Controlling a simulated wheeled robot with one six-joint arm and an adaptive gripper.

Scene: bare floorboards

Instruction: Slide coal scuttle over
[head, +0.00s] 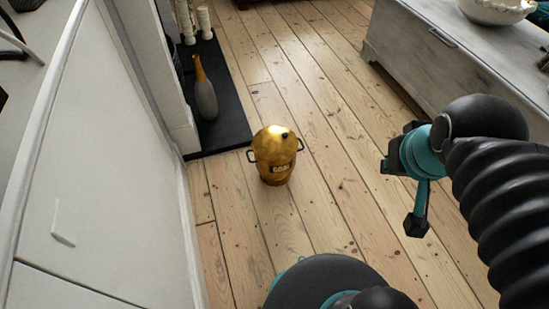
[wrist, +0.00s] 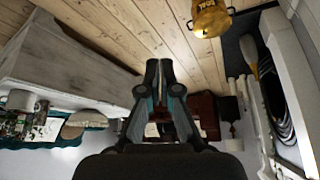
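The coal scuttle (head: 274,157) is a golden, lidded can with dark side handles and a dark label. It stands upright on the floorboards near the middle of the head view. It also shows in the upside-down wrist view (wrist: 210,18), cut off by the top edge. My gripper (wrist: 159,64) is in the wrist view with its two fingertips close together and nothing visible between them. It is apart from the scuttle. In the head view my arm is at the right, well clear of the scuttle.
A dark hearth slab (head: 228,112) holds a grey and orange vase (head: 205,95), behind and left of the scuttle. A white cabinet (head: 110,150) fills the left side. A pale wooden chest (head: 450,62) stands at the upper right. Bare floorboards lie between the scuttle and the chest.

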